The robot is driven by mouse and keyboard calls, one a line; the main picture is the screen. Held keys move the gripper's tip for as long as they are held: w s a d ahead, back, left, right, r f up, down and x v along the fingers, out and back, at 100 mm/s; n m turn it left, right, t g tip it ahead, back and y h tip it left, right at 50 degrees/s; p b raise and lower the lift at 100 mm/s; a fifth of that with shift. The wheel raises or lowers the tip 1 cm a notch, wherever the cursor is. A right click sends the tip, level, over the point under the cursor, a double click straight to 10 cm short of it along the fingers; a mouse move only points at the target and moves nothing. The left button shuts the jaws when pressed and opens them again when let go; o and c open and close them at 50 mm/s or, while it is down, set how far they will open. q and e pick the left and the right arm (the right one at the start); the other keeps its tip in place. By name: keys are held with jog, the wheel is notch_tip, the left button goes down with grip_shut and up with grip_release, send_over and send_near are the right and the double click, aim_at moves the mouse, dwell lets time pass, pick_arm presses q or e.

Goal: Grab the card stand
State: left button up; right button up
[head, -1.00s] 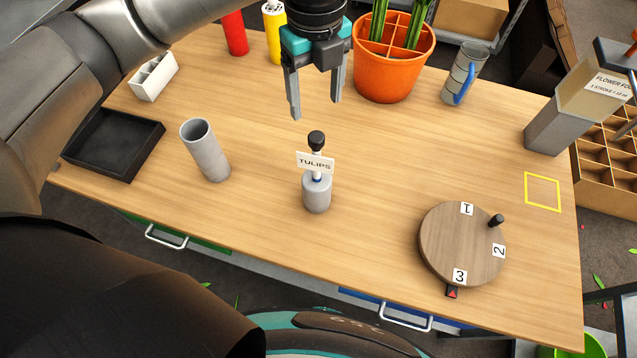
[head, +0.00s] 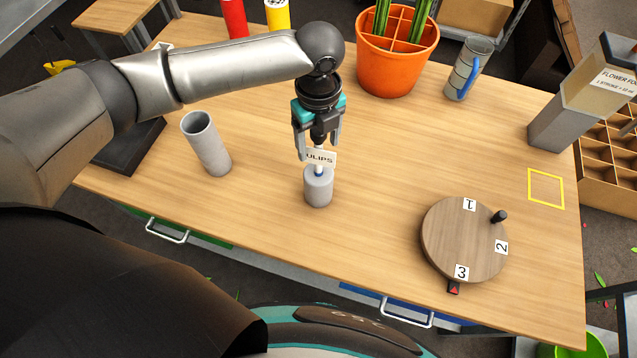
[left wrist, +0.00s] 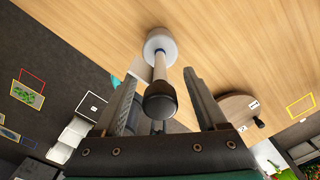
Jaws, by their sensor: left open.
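The card stand (head: 318,187) stands upright on the table, with a grey round base, a white post and a white card reading TULIPS, partly covered by a finger. My left gripper (head: 318,152) is open and points down over it, its fingers on either side of the stand's top. In the left wrist view, the stand's black knob (left wrist: 160,100) and post lie between the two open fingers (left wrist: 160,90), with gaps on both sides. The card shows only in part there. My right gripper is not in view.
A grey tube (head: 207,145) stands left of the stand. A round wooden turntable (head: 465,240) with numbers lies to the right. A black tray (head: 125,150) is partly behind my arm.

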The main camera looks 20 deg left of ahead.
pick_arm(q)
jog(key=shift+f, duration=0.25)
grip_shut()
dwell(0.4)
jog(key=shift+r, duration=0.1)
dwell(0.8)
